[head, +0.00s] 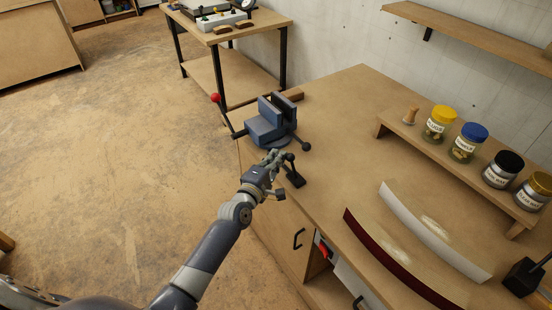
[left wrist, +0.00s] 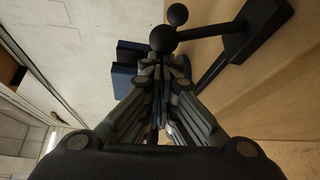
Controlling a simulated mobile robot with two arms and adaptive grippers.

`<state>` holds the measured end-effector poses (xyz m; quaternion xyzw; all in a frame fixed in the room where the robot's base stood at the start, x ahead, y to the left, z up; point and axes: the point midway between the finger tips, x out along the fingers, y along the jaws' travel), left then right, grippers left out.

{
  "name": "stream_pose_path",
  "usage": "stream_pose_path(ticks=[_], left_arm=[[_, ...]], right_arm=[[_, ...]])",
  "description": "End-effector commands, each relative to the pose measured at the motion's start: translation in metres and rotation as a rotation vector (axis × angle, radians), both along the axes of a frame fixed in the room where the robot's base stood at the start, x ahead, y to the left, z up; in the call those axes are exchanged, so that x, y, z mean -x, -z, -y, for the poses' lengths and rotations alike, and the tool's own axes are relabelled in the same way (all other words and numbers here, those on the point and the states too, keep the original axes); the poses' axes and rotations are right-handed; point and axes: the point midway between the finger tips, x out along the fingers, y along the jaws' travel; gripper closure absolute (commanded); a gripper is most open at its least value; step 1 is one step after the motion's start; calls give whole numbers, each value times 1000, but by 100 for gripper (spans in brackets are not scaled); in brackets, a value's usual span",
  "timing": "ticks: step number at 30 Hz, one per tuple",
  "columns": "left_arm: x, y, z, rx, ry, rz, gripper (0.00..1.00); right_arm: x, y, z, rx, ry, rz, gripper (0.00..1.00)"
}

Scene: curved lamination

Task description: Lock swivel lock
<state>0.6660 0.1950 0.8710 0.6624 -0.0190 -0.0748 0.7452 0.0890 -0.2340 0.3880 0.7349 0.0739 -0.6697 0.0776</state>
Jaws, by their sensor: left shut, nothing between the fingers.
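A blue bench vise (head: 266,122) stands at the bench's far left corner, with a red-knobbed lever (head: 215,98) on its left side. A black ball-ended handle (head: 306,146) sticks out at its right. Close by, a black ball-topped lever (head: 289,157) stands over a dark block (head: 295,179). I cannot tell which one is the swivel lock. My left gripper (head: 275,157) is shut and empty, just left of the nearer ball. In the left wrist view a black ball (left wrist: 163,39) shows just past the fingertips (left wrist: 160,68); contact is unclear. Blue vise parts (left wrist: 124,78) show behind.
A raised shelf (head: 470,175) with jars (head: 440,124) runs along the bench's back. A white curved strip (head: 430,230) and a dark red one (head: 395,262) lie on the right. A black block (head: 522,277) stands at the right edge. The middle of the bench (head: 345,130) is clear.

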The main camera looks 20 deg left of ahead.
Motion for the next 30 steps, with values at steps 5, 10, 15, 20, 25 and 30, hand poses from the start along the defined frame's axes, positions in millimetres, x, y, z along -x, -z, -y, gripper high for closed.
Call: stream_pose_path(ticks=[5,10,15,20,25,30], left_arm=[[1,-1,2,-21,1,15,100],[2,-2,3,-45,1,34,100],[5,-4,6,-92,1,72,100],[9,-6,12,-175,2,136,100],[16,-10,21,-301,2,233,100],[24,-15,31,-428,3,332,100]], right_arm=[[1,3,0,0,0,-1,60],[1,6,0,0,0,-1,60],[1,13,1,1,-1,-2,60],[1,25,1,1,-1,-2,60],[2,44,2,2,-1,-2,60],[2,61,2,2,-1,-2,60]])
